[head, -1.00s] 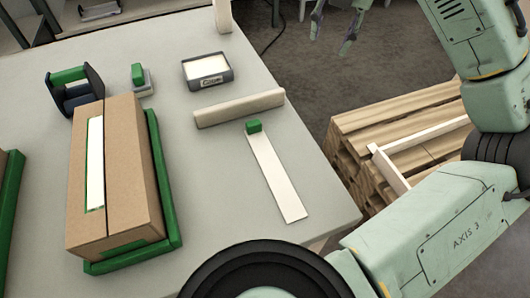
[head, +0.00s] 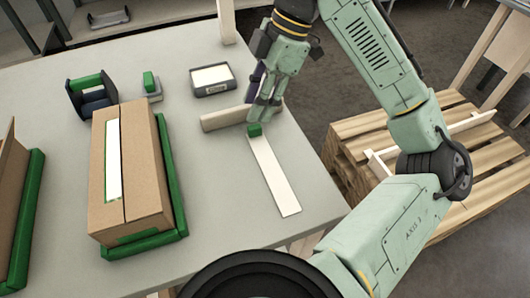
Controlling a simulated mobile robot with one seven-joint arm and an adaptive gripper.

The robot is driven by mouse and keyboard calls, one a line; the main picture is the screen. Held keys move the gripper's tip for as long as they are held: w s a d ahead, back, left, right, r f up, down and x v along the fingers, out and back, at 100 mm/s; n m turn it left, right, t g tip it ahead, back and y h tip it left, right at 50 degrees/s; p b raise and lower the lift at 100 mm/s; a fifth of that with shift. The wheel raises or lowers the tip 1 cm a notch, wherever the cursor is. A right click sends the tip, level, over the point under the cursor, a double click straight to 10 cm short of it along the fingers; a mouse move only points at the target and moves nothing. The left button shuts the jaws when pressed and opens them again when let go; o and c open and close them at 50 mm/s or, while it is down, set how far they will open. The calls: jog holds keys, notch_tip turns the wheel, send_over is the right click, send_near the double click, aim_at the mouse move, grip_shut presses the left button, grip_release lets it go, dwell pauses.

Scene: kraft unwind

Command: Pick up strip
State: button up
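The strip (head: 273,176) is a long flat white piece lying on the grey table, running from upper left to lower right. A small green block (head: 255,130) sits at its far end. My gripper (head: 263,117) points down just above and behind the green block, with its fingertips close to it. The fingers look apart, with nothing seen between them. Whether the tips touch the block, I cannot tell.
A labelled tray (head: 213,88), a green-topped block (head: 150,83) and a green-handled dispenser (head: 88,92) stand behind. A cardboard box (head: 133,185) is at left. A wooden pallet (head: 350,150) is beyond the table's right edge.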

aim_at(250, 128)
jog(key=shift+d+p+x, duration=0.2)
jog(key=shift+p+x, duration=0.05)
jog(key=shift+x, duration=1.1)
jog(key=shift+d+p+x, duration=0.2)
jog(key=shift+p+x, duration=0.05)
jog(key=shift+x, duration=1.1)
jog(key=shift+s+f, duration=0.15)
jog(key=shift+c, duration=0.3)
jog(key=c, duration=0.8)
